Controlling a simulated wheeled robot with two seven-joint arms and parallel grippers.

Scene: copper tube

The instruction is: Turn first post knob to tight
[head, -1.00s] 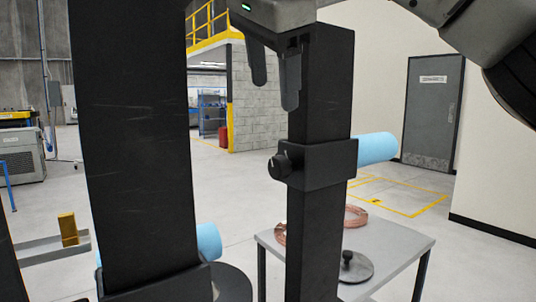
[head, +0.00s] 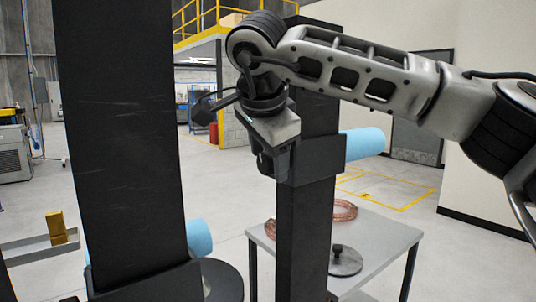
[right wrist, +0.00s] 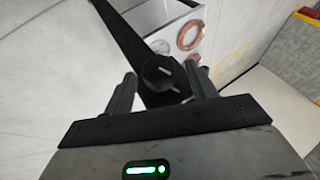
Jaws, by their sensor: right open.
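A black square post (head: 303,240) carries a black collar (head: 322,158) with a light blue cylinder (head: 362,143) sticking out to the right. In the right wrist view a round black knob (right wrist: 158,74) with a pale pointer mark sits between the two fingers of my right gripper (right wrist: 165,76). The fingers are open on either side of it, with gaps showing. In the head view my right gripper (head: 270,165) hangs in front of the collar and hides the knob. My left gripper is out of view.
A second, nearer black post (head: 122,150) stands at the left, with another blue cylinder (head: 199,238) at its lower collar. A grey table (head: 385,245) behind holds copper tube coils (head: 343,211) and a dark disc (head: 345,262). Open floor lies beyond.

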